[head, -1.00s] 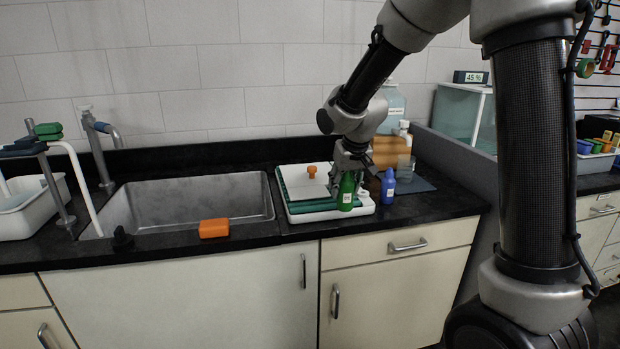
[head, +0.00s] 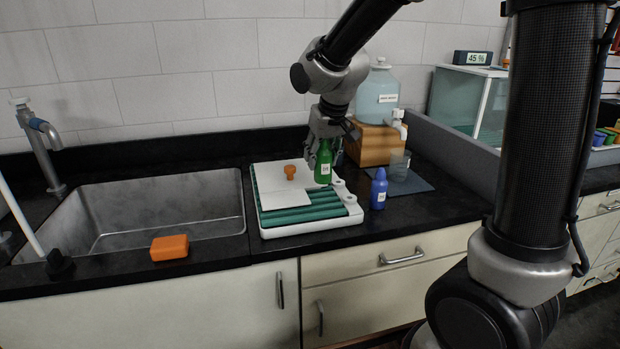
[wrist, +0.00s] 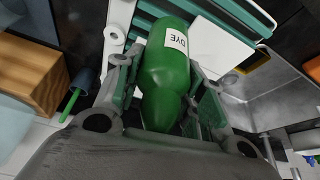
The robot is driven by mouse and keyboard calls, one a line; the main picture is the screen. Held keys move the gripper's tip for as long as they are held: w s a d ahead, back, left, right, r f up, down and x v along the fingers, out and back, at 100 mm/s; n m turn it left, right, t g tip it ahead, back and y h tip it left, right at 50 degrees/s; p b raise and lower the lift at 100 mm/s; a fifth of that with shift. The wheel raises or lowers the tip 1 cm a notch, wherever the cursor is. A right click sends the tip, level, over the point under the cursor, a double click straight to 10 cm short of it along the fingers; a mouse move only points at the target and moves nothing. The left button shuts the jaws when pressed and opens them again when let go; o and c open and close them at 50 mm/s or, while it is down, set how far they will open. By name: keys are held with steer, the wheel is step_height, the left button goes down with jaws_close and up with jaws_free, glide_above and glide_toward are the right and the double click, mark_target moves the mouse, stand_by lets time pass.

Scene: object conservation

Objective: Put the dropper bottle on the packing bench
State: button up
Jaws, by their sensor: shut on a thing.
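A green dropper bottle (head: 323,166) with a white label is held in my gripper (head: 325,150), over the right part of the white tray (head: 350,217) with green slats. In the wrist view the bottle (wrist: 165,70) lies between the two fingers (wrist: 168,95), and its label reads DYE. A blue bottle (head: 378,188) with a white label stands upright on the black counter, right of the tray. I cannot tell which surface is the packing bench.
A sink (head: 150,215) and an orange sponge (head: 169,247) are left of the tray. A wooden block (head: 372,143) bearing a large jug (head: 378,95) stands behind, with a glass beaker (head: 399,165) on a dark mat. A grey partition (head: 455,155) borders the counter at right.

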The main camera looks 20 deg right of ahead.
mark_target(320, 177)
steer(key=shift+f, duration=3.05)
steer(key=shift+f, duration=0.15)
steer(key=o, duration=1)
steer(key=shift+o, duration=0.2)
